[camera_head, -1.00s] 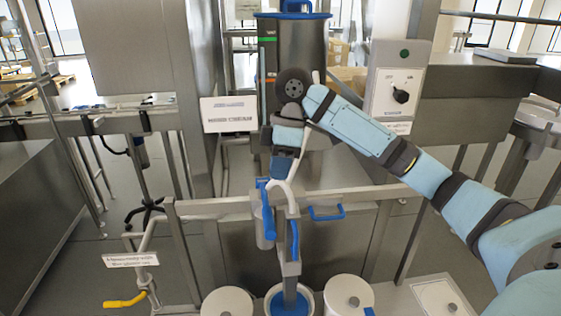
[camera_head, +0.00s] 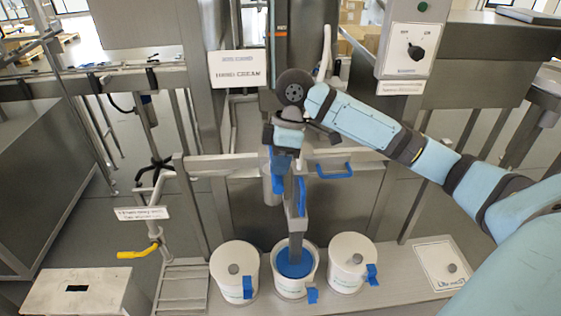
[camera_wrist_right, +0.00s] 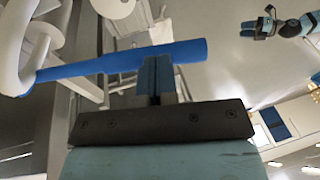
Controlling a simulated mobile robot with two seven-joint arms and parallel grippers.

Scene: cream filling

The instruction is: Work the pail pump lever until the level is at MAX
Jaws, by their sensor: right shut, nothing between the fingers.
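My right gripper (camera_head: 283,163) points down at the pump above the middle pail (camera_head: 295,285). Its fingers are shut and empty. In the right wrist view the fingertips (camera_wrist_right: 157,72) are against or just in front of the blue lever bar (camera_wrist_right: 110,66), and I cannot tell whether they touch it. In the head view my gripper mostly hides the lever. The grey pump column (camera_head: 296,222) stands upright in the open pail, which has a blue top surface. The level gauge cannot be read. My left gripper (camera_wrist_right: 257,27) shows small in the right wrist view, its jaws unclear.
Lidded pails stand left (camera_head: 234,280) and right (camera_head: 351,270) of the middle one. A steel rail with a blue handle (camera_head: 334,172) lies behind. A yellow-handled valve (camera_head: 139,252) is at left. A control box with a black knob (camera_head: 416,52) is at upper right.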

